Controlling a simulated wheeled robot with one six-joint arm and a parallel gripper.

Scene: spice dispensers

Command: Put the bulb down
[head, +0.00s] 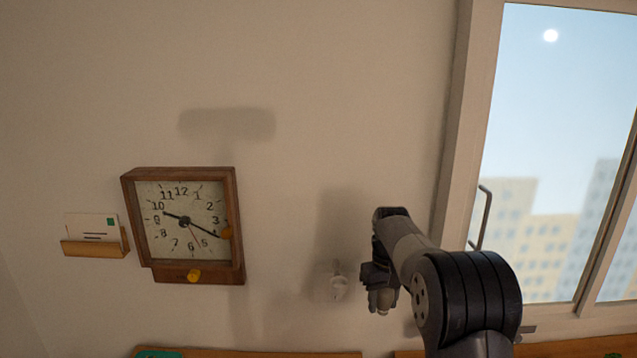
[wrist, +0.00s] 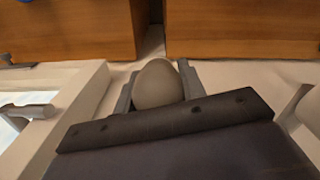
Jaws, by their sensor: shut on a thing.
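The bulb (wrist: 157,84) is a pale, rounded, egg-like shape in the wrist view. It sits between the two grey fingers of my gripper (wrist: 156,92), which is shut on it. In the head view, my gripper (head: 380,292) is raised in front of the wall, left of the window. The rounded tip of the bulb (head: 384,309) shows just below the fingers there. The bulb's other end is hidden by the gripper.
A small white fixture (head: 339,287) is on the wall just left of my gripper. A wooden clock (head: 184,221) and a letter holder (head: 93,248) hang further left. The window frame (head: 466,130) is at the right. Wooden fronts (wrist: 75,30) span the wrist view's top.

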